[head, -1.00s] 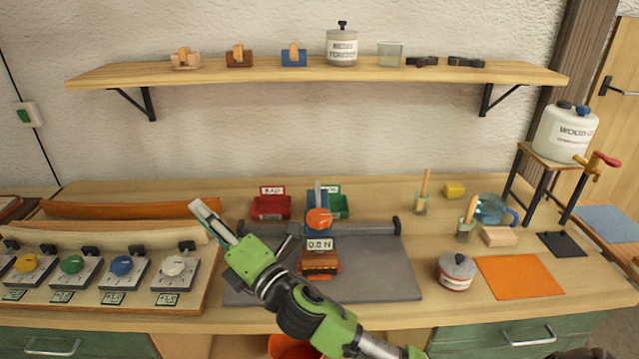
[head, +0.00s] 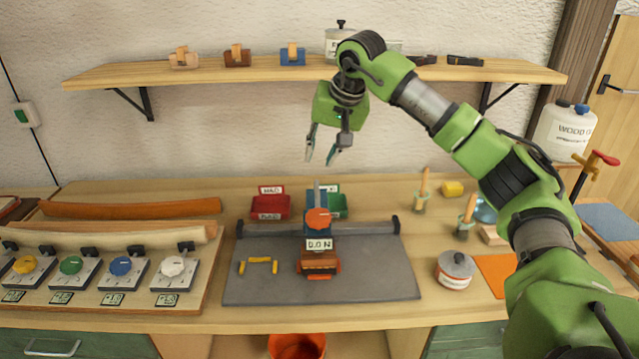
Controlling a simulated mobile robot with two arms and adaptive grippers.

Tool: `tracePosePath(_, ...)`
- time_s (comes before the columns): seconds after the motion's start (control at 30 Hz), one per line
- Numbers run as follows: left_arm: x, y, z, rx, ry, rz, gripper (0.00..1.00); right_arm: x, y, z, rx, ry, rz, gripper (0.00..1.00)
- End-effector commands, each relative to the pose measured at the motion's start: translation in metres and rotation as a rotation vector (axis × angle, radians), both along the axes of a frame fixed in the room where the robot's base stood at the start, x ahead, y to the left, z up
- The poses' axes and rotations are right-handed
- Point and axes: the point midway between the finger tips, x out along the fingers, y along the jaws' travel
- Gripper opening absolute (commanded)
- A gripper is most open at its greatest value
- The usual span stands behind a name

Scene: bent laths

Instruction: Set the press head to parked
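The press stands on the grey plate (head: 370,275) in the middle of the bench. Its blue press head (head: 318,200) carries an orange knob (head: 318,219) and a display (head: 319,245) reading 0.0 N. A brown block (head: 320,261) with orange parts sits below the display. My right gripper (head: 321,157) points down, open and empty, in the air above and behind the press head, apart from it. My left gripper is not in view.
Red (head: 270,207) and green (head: 338,206) bins stand behind the plate. Yellow pieces (head: 258,265) lie on its left part. Several dial boxes (head: 178,268) are at left. A pot (head: 455,270) stands at right. The shelf (head: 230,72) hangs above, close to my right arm.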

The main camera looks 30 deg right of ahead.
Motion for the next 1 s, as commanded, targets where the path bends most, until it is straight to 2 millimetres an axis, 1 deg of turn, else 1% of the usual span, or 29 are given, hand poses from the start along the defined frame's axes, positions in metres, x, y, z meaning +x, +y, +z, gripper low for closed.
tracePosePath(0.03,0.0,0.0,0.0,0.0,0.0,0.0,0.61,-0.004,-0.013,0.005,-0.032,0.01,-0.01,0.26)
tracePosePath(0.1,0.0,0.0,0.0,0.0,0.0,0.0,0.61,-0.008,-0.023,0.007,-0.055,0.021,-0.016,0.26)
tracePosePath(0.17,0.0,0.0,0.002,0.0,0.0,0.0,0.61,-0.008,-0.026,0.004,-0.063,0.026,-0.017,0.26)
tracePosePath(0.27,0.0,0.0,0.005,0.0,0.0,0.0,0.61,-0.003,-0.025,-0.006,-0.063,0.029,-0.016,0.26)
tracePosePath(0.37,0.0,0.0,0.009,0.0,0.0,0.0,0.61,0.004,-0.025,-0.022,-0.061,0.03,-0.014,0.26)
tracePosePath(0.6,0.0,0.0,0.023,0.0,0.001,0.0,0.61,0.026,-0.027,-0.069,-0.059,0.029,-0.014,0.26)
tracePosePath(0.73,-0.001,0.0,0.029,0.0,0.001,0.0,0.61,0.036,-0.028,-0.091,-0.059,0.028,-0.015,0.26)
tracePosePath(0.9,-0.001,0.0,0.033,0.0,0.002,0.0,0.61,0.046,-0.028,-0.11,-0.058,0.026,-0.014,0.26)
tracePosePath(1.0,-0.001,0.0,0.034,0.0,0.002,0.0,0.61,0.048,-0.029,-0.115,-0.058,0.024,-0.014,0.26)
